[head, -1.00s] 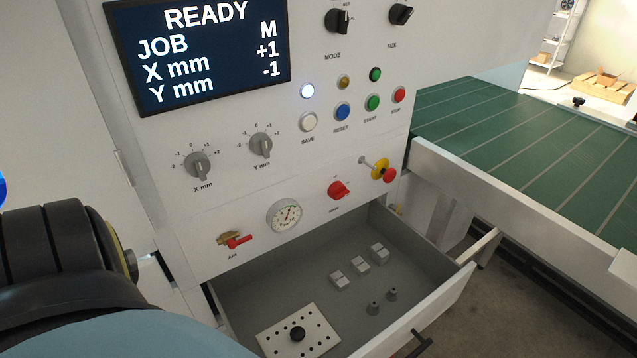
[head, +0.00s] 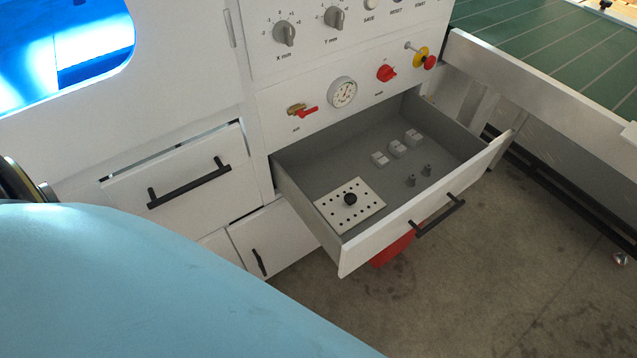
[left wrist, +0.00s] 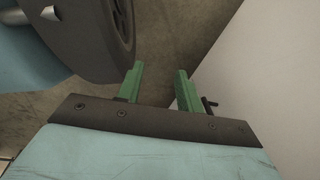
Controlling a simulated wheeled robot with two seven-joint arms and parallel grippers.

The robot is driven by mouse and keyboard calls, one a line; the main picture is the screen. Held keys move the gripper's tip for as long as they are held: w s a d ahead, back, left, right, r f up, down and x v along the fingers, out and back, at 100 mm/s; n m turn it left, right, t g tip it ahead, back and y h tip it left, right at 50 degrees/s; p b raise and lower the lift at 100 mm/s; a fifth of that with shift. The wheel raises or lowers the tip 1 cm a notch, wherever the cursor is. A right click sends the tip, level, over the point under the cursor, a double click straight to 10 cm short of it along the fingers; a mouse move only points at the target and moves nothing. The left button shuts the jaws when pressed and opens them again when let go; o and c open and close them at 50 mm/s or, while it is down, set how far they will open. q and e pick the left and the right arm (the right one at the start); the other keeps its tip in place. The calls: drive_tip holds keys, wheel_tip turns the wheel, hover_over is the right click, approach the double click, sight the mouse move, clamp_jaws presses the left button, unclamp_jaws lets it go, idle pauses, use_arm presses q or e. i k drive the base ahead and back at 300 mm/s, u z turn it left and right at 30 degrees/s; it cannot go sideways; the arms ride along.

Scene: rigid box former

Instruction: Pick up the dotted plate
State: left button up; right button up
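The dotted plate (head: 366,211) is a white square with rows of dark holes and a black knob (head: 350,199) in its middle. It lies flat in the left front part of the open drawer (head: 313,212) in the head view. In the left wrist view my left gripper (left wrist: 158,84) has its two green fingers apart with nothing between them. Floor shows behind them, and the plate is not in that view. My left gripper is not seen in the head view. My right gripper is in no view.
The drawer also holds several small light blocks (head: 397,148) and two grey pegs (head: 410,181). A black handle (head: 438,216) sticks out of its front. A shut drawer (head: 180,172) is to its left. The green conveyor (head: 560,50) stands at the right; floor is open in front.

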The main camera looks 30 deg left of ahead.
sight(348, 206)
drive_tip(key=u, duration=0.75)
drive_tip(key=i, duration=0.5)
drive_tip(key=k, duration=1)
drive_tip(key=z, duration=1.05)
drive_tip(key=i, duration=1.3)
drive_tip(key=u, duration=2.15)
